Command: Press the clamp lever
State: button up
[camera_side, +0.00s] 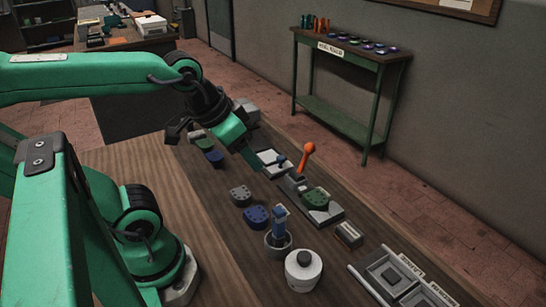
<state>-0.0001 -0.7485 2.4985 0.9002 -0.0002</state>
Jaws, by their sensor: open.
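An orange-knobbed lever (307,153) stands up, slightly tilted, from the back end of a grey clamp base (325,215). A dark green heel-shaped block (315,198) sits on that base, in front of the lever. My gripper (251,157) is open, green and pointing down to the right. In the picture it is left of the orange lever, with a visible gap between them. It overlaps the left edge of a pale plate with a small blue knob (281,160). I cannot tell how high it is above the plate.
Grey (240,195) and blue (256,216) heel blocks lie on the bench. A cup with a blue-handled tool (280,230), a white jar (303,270), a small box (348,234) and a tray (395,277) stand nearer. A green side table (350,50) is at the wall.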

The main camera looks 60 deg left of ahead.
jog(key=shift+w+a+r, duration=0.1)
jog(key=shift+w+r, duration=0.25)
jog(key=shift+w, duration=0.15)
jog(key=c, duration=1.1)
jog(key=shift+n+g, duration=0.3)
jog(key=shift+g, duration=0.3)
jog(key=w+r, duration=0.1)
jog(key=w, duration=0.1)
jog(key=w+a+r, duration=0.1)
jog(key=w, duration=0.2)
jog(key=w+a+r, duration=0.1)
jog(key=w, duration=0.1)
jog(key=shift+w, duration=0.4)
grip_shut()
jog(key=w+a+f+g, duration=0.1)
jog(key=w+a+f, duration=0.1)
jog(key=w, duration=0.5)
jog(key=w+a+f+n+g, duration=0.1)
jog(key=w+a+f, duration=0.2)
jog(key=w, duration=0.4)
jog(key=w+a+f, duration=0.2)
jog(key=w+a, duration=0.2)
jog(key=w, duration=0.4)
jog(key=shift+a+f+n+g, duration=0.3)
jog(key=shift+a+g, duration=0.1)
